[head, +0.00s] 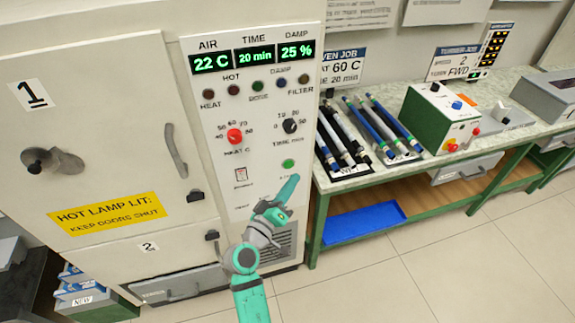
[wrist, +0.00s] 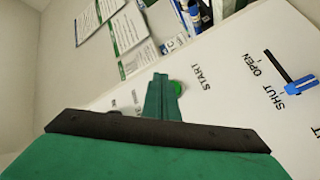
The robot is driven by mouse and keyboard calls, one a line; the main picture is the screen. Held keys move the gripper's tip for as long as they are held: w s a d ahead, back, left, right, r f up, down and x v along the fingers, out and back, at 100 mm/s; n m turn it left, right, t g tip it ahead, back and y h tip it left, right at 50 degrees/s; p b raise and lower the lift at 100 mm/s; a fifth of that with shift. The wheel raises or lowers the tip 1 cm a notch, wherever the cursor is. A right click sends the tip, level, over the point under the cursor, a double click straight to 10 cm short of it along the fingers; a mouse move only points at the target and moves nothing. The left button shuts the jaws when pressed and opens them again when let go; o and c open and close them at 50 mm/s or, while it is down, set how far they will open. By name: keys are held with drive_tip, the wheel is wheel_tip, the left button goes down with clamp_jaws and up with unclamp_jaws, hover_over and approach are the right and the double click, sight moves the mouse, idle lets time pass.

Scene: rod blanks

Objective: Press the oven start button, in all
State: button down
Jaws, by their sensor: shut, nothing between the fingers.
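The green start button (head: 288,163) sits low on the oven's white control panel (head: 262,185). In the wrist view the button (wrist: 175,87) shows beside the word START, partly hidden behind my fingers. My gripper (head: 293,179) is shut and empty, its tips just below the button in the head view. I cannot tell whether the tips touch it. The oven displays (head: 254,57) read AIR 22 C, TIME 20 min and DAMP 25%. The red heat knob (head: 234,136) and black time knob (head: 290,126) are above the button. The HOT lamp (head: 234,90) looks dark.
A workbench (head: 385,178) stands right of the oven with rods in racks and a green-and-white box (head: 437,118). Doors 1 (head: 100,110) and 2 (head: 150,247) look closed. A blue-handled OPEN/SHUT lever (wrist: 299,87) shows in the wrist view. The tiled floor at right is clear.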

sight(289, 165)
drive_tip(key=shift+w+a, duration=0.15)
drive_tip(key=shift+w, duration=0.4)
drive_tip(key=shift+w+a, duration=0.15)
drive_tip(key=shift+w, duration=0.35)
drive_tip(key=shift+w, duration=0.1)
drive_tip(key=shift+a, duration=0.15)
drive_tip(key=shift+d, duration=0.25)
drive_tip(key=shift+a, duration=0.15)
idle(0.6)
drive_tip(key=shift+w, duration=0.5)
